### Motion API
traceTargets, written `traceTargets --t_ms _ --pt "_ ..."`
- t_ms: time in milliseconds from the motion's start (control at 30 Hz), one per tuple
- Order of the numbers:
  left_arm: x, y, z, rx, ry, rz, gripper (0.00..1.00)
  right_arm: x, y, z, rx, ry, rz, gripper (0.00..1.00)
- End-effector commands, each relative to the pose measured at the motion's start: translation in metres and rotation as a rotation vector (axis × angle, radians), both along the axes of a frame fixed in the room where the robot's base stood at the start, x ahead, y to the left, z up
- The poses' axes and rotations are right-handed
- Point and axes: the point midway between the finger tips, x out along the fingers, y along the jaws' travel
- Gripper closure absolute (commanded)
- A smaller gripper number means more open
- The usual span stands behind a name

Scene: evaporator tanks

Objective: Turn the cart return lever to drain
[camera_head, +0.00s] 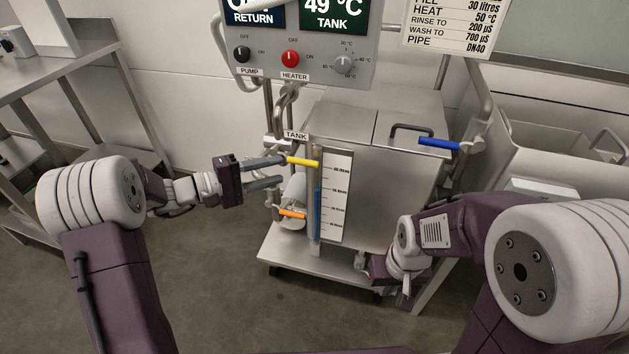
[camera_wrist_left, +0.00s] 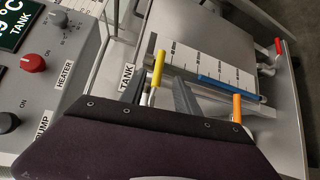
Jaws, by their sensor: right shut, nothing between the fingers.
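The grey tank cart (camera_head: 375,200) stands in the middle. A yellow lever (camera_head: 303,161) sticks out beside its "TANK" label, and an orange lever (camera_head: 292,214) sits lower down. A blue lever (camera_head: 439,144) is on the pipe at the upper right. I cannot tell from a label which lever is the cart return. My left gripper (camera_head: 283,170) is open and empty, with its fingertips close to the yellow lever. In the left wrist view the yellow lever (camera_wrist_left: 158,68) appears between the finger tips; contact is unclear. My right gripper (camera_head: 406,292) is shut and empty, low by the cart's right front.
A control panel (camera_head: 310,62) with pump and heater knobs is above the cart. A level gauge (camera_head: 336,198) is right of the levers. A steel bench (camera_head: 60,60) stands left, and a steel basin (camera_head: 560,145) right. A red lever (camera_wrist_left: 278,46) shows in the left wrist view.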

Motion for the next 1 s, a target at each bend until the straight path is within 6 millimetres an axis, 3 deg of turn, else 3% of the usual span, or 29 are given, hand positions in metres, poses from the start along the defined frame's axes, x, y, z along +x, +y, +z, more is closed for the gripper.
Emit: traceTargets --t_ms 167,400,600,900,933,1000 --pt "0.003 -0.008 0.000 0.003 0.001 -0.003 0.62 0.000 0.000 -0.001 0.000 -0.001 0.000 1.00" --pt "0.024 -0.052 -0.008 0.002 0.001 -0.006 0.62 0.000 0.000 -0.015 0.000 0.000 0.000 1.00" --pt "0.037 -0.077 -0.011 0.003 0.002 -0.004 0.62 0.000 0.000 -0.020 0.000 0.000 0.000 1.00" --pt "0.039 -0.081 -0.010 0.002 0.002 -0.001 0.62 0.000 0.000 -0.020 0.000 0.000 0.000 1.00" --pt "0.039 -0.081 -0.010 0.002 0.002 -0.001 0.65 0.000 0.000 -0.020 0.000 0.000 0.000 1.00" --pt "0.039 -0.081 -0.010 0.002 0.002 -0.001 0.84 0.000 0.000 -0.020 0.000 0.000 0.000 1.00"
